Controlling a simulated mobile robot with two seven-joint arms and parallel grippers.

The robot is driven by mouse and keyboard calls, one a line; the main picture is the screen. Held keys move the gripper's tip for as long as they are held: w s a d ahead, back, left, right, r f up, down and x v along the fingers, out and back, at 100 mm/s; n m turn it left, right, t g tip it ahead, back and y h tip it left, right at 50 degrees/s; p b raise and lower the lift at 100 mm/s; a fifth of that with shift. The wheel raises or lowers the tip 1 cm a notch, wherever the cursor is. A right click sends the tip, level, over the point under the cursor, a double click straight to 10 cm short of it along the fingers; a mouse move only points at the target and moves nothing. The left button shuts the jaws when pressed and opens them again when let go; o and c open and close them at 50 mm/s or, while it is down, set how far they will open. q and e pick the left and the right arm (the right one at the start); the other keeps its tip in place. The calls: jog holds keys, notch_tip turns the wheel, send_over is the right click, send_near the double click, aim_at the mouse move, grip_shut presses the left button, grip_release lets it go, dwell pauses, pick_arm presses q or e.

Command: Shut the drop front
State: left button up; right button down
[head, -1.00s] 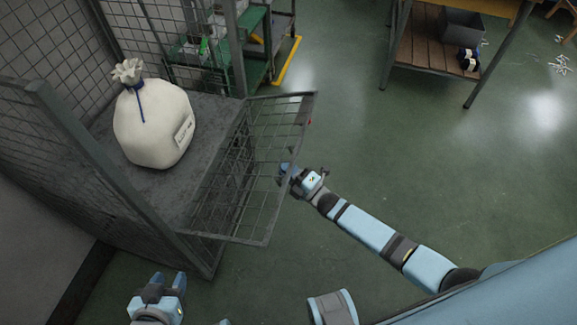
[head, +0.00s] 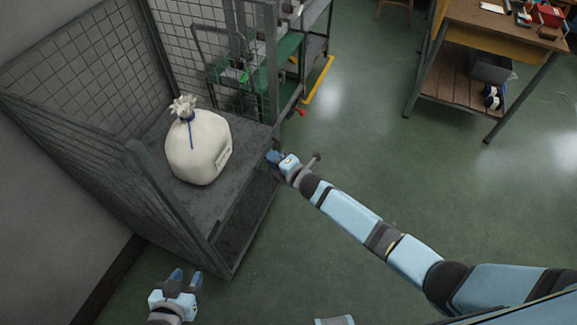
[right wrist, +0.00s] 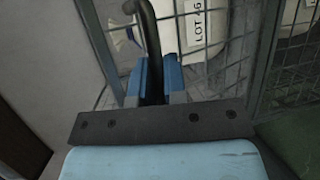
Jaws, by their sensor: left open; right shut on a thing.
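The drop front (head: 246,212) is a dark mesh panel on the grey cage. In the head view it stands steeply at the cage's front, nearly edge-on; I cannot tell if it is fully closed. In the right wrist view its mesh (right wrist: 235,62) is between my gripper and the sack. My right gripper (head: 272,157) is at the cage's front edge, shut on a dark curved handle (right wrist: 148,35). My left gripper (head: 187,277) is open and empty, low in front of the cage's near post. A white tied sack (head: 197,150) sits on the deck inside.
The cage post (head: 180,208) rises close to my left gripper. A green-shelved trolley (head: 283,75) stands behind the cage, with a yellow floor strip (head: 318,80) beside it. A wooden workbench (head: 480,42) is at the back right. The green floor between is clear.

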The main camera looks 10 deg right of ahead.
jog(key=shift+g+h, duration=0.5)
jog(key=w+a+r, duration=0.1)
jog(key=a, duration=0.1)
jog(key=w+a+r, duration=0.1)
jog(key=w+a, duration=0.1)
jog(key=w+a+r, duration=0.1)
jog(key=a, duration=0.2)
jog(key=shift+w+r+p, duration=0.1)
jog(key=shift+w+p, duration=0.2)
jog(key=shift+w, duration=0.05)
jog(key=shift+w+a+r, duration=0.25)
jog(key=shift+w+a, duration=0.1)
jog(key=shift+a, duration=0.15)
jog(key=shift+a+r, duration=0.1)
jog(key=c, duration=1.5)
grip_release()
jog(key=shift+o, duration=0.2)
jog(key=shift+w+a, duration=0.1)
jog(key=shift+a, duration=0.05)
jog(key=shift+f, duration=0.2)
